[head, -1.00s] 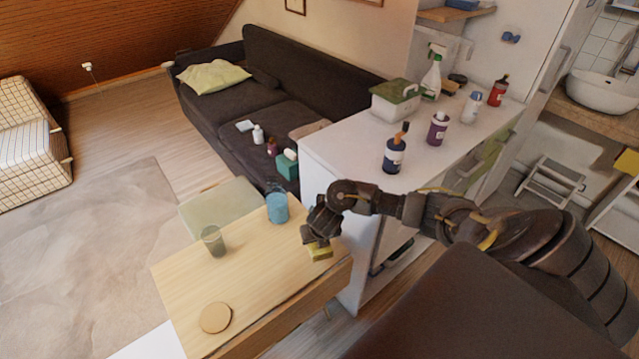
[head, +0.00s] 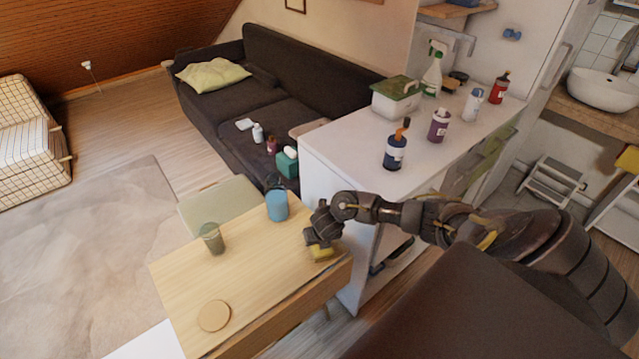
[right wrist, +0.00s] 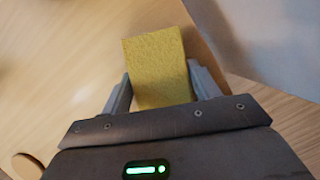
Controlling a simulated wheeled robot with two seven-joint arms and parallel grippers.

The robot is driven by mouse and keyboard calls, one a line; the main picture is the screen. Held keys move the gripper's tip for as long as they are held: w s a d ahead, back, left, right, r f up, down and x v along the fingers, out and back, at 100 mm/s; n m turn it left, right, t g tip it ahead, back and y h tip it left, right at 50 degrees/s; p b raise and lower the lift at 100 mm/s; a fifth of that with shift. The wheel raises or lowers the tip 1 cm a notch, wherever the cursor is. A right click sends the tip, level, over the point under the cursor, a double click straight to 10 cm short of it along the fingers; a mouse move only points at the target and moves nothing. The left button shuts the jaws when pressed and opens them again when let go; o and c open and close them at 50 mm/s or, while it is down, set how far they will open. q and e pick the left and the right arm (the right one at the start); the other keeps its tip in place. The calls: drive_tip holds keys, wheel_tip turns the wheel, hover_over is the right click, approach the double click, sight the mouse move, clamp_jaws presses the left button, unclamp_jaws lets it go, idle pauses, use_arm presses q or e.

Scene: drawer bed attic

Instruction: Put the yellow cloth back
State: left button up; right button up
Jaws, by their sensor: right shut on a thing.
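The yellow cloth (right wrist: 157,65) looks like a flat, folded rectangular pad in the right wrist view. My right gripper (right wrist: 163,88) is shut on it, with one finger on each side. In the head view the cloth (head: 321,254) shows under my right gripper (head: 320,245), at the right end of the wooden table (head: 225,280). I cannot tell whether the cloth touches the tabletop. My left gripper is not in view.
A blue cup (head: 277,205), a grey-green glass (head: 212,239) and a round coaster (head: 214,315) stand on the table. A white counter (head: 350,150) beside it holds several bottles and a lidded box (head: 396,97). The table's middle is clear.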

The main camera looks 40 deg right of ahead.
drive_tip(key=shift+f, duration=0.15)
drive_tip(key=o, duration=1.1)
drive_tip(key=shift+r, duration=0.5)
drive_tip(key=p+v, duration=0.4)
drive_tip(key=v, duration=0.7)
drive_tip(key=shift+s, duration=0.25)
drive_tip(key=shift+r, duration=0.1)
